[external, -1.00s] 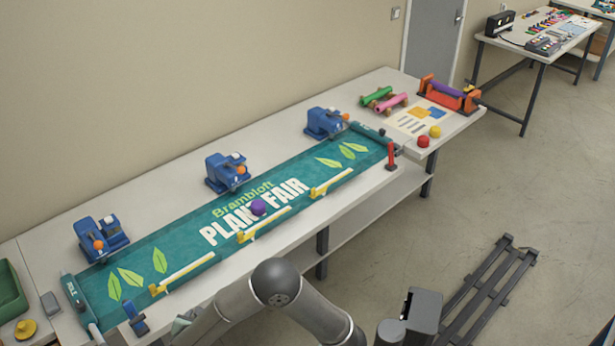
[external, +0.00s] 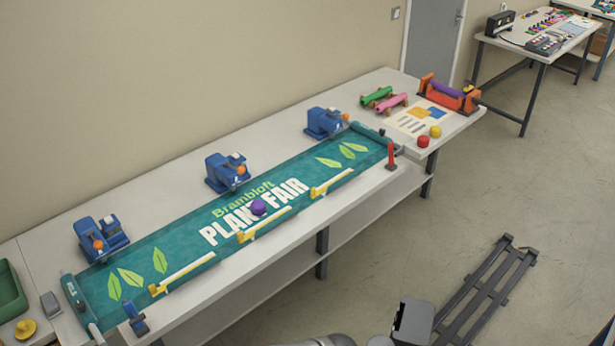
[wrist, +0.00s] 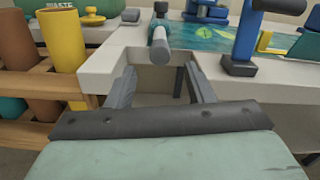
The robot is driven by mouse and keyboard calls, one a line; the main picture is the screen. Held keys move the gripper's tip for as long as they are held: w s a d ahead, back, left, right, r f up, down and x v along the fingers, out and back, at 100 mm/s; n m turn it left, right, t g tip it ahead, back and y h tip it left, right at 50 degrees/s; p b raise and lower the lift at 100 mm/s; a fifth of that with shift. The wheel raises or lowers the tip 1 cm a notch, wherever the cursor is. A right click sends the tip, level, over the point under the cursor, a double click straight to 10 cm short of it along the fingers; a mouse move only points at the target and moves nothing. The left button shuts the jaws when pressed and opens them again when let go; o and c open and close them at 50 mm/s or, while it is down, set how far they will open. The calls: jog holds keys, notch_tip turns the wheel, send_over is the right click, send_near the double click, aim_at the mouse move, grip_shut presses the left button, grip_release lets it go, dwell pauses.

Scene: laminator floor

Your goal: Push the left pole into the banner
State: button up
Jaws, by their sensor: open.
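The green banner (external: 180,238) lies lengthwise on the long table, with leaf prints and white lettering. The left pole (external: 95,331) is a grey rod whose light end sticks out of the banner's left edge towards the table's front. In the wrist view the pole's round end (wrist: 160,50) points at my gripper (wrist: 161,70). My gripper is open and empty, its two fingers on either side below the pole end in the picture; I see no contact. The gripper is out of the external view. How deep the pole sits inside the banner is hidden.
A blue post (wrist: 243,38) stands right of the pole at the table edge. A rack with a yellow tube (wrist: 62,42) and brown tubes is close on the left. Blue clamps (external: 100,238) line the banner's back edge; yellow bars (external: 182,272) lie along its front.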

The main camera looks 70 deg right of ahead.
jog(key=x, duration=0.8)
jog(key=shift+p, duration=0.3)
